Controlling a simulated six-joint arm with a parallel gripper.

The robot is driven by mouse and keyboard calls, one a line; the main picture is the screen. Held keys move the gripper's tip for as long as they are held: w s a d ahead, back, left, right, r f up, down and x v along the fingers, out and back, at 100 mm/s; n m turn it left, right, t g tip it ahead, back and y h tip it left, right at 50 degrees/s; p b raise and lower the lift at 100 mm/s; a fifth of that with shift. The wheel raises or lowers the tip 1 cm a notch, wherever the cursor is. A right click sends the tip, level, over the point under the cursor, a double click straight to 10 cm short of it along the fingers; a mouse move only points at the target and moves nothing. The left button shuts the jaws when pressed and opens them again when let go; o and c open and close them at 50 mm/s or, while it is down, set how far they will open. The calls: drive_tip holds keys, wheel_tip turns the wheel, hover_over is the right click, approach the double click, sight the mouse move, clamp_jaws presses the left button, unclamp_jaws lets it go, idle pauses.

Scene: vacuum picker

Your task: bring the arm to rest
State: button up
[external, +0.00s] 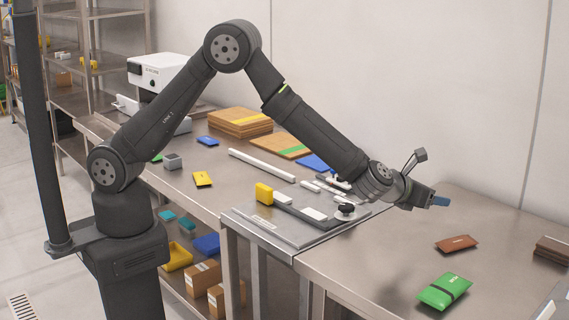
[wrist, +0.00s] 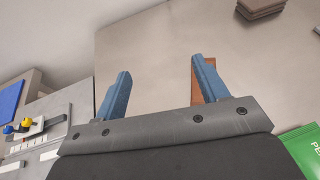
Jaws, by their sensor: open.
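My gripper (external: 440,202) is at the end of my outstretched arm, above the right part of the steel table (external: 370,265). In the wrist view its two blue fingers (wrist: 158,90) stand wide apart with nothing between them. A brown packet (external: 456,243) lies on the table below and to the right of the gripper. In the wrist view the packet (wrist: 197,95) is partly hidden behind the right finger. The gripper is apart from the table and from the things on it.
A green packet (external: 445,291) lies near the front right, and brown stacked packets (external: 554,250) sit at the right edge. A raised plate (external: 300,236) with a yellow block (external: 264,193) is left of the gripper. Cardboard stacks (external: 240,122) and a white machine (external: 160,72) stand farther back.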

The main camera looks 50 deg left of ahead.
drive_tip(key=w+a+n+y, duration=0.3)
drive_tip(key=w+a, duration=0.3)
drive_tip(key=a, duration=0.5)
drive_tip(key=w+a+n+y, duration=0.25)
drive_tip(key=w+a, duration=0.35)
drive_tip(key=a, duration=0.5)
drive_tip(key=w+a+n+g+y, duration=0.1)
drive_tip(key=a+n+y, duration=0.1)
drive_tip(key=a, duration=1.1)
drive_tip(key=w+a+f+n+g+y, duration=0.1)
drive_tip(key=w+a+n+g+y, duration=0.1)
drive_tip(key=a, duration=1.1)
drive_tip(key=shift+w+n+y, duration=0.15)
drive_tip(key=shift+n+y, duration=0.3)
drive_tip(key=shift+y, duration=0.4)
drive_tip(key=shift+f, duration=0.1)
